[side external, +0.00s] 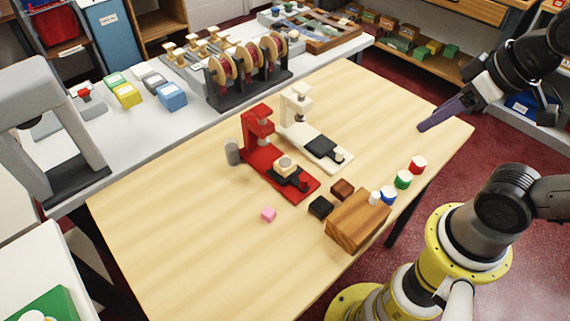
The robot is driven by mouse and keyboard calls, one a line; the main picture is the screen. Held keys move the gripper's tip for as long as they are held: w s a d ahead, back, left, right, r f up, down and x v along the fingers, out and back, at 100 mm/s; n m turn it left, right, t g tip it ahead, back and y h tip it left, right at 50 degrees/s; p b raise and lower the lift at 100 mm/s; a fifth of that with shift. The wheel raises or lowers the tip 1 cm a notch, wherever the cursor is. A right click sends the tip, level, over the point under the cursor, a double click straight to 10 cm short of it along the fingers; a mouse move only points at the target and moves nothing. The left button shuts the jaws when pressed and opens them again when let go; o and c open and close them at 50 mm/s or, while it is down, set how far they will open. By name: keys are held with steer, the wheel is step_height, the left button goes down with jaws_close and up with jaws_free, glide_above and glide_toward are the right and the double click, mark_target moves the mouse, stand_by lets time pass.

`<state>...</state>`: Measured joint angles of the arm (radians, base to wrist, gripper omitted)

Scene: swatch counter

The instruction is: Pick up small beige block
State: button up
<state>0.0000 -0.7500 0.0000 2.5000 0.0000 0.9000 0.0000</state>
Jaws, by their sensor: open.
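A small beige block (286,166) appears to sit on the dark pad of the red press (262,150), near the middle of the wooden table. Its exact shape is hard to make out at this size. My gripper (440,116) has purple fingers and hangs over the table's right corner, well to the right of the beige block and apart from it. It is open, with nothing visible in it. The fingers overlap in this view, so the gap between them is hidden.
A white press (297,108) stands behind the red one. A pink block (268,215), black block (320,207), brown block (342,189) and larger wooden block (352,226) lie in front. Red, green and blue cylinders (403,179) stand right. The table's left side is clear.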

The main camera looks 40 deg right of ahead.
steer(key=o, duration=0.6)
steer(key=shift+c, duration=0.2)
